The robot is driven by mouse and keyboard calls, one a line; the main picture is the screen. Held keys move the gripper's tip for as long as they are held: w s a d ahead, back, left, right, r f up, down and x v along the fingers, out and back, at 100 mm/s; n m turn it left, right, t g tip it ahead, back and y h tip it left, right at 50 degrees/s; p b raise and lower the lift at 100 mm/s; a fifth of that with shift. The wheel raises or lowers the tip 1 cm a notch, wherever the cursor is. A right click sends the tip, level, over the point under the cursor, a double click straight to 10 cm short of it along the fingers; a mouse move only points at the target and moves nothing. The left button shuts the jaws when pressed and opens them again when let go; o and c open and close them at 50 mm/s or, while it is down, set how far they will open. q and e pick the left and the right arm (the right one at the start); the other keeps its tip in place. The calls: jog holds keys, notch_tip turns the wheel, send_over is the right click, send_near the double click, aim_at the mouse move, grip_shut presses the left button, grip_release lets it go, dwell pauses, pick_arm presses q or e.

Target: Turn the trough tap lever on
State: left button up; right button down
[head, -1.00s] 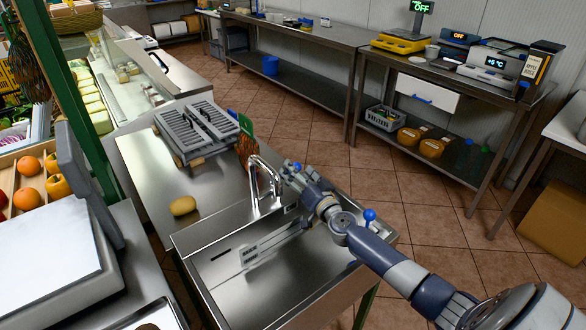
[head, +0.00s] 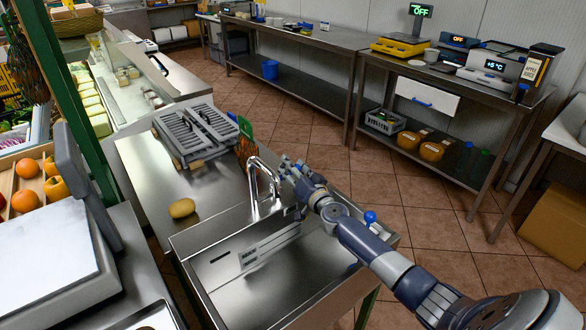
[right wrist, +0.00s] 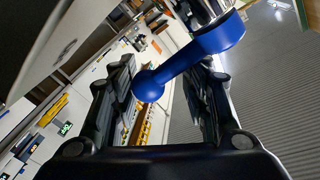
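The curved chrome tap (head: 254,180) stands at the back edge of the steel trough (head: 215,270). My right gripper (head: 288,165) is just right of the tap's spout in the head view. In the right wrist view, a blue lever (right wrist: 190,66) with a round ball end sticks out from a chrome body, between the two fingers of my right gripper (right wrist: 168,80). The fingers are apart, and the ball is nearer the left finger; I cannot tell whether they touch. In the head view the gripper mostly hides this lever. My left gripper is out of view.
A blue knob (head: 370,217) shows beside my right forearm, near the trough's right side. A yellow potato-like item (head: 182,208) and a grey slatted rack (head: 195,133) are on the counter left of the tap. A white scale (head: 50,260) stands at front left. Tiled floor lies beyond.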

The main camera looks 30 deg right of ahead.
dwell(0.3)
jog(key=shift+s+p, duration=0.1)
jog(key=shift+p, duration=0.35)
jog(key=m+h+p, duration=0.1)
jog(key=p, duration=0.1)
jog(key=s+m+g+h+p, duration=0.1)
jog(key=h+p, duration=0.1)
jog(key=s+m+h+p, duration=0.1)
jog(key=h+p, duration=0.1)
jog(key=shift+a+r+p, duration=0.15)
jog(key=shift+a+p, duration=0.05)
jog(key=shift+p, duration=0.2)
jog(key=shift+s+a+f+m+g+h+p, duration=0.1)
jog(key=shift+s+m+g+h+p, duration=0.3)
jog(key=shift+m+g+h, duration=0.4)
jog(key=shift+s+a+f+m+g+h+p, duration=0.15)
jog(key=shift+m+g+h+p, duration=0.35)
jog(key=shift+h, duration=0.5)
jog(key=shift+s+d, duration=0.1)
jog(key=shift+d, duration=0.05)
jog(key=c, duration=0.9)
grip_release()
jog(key=shift+o, duration=0.2)
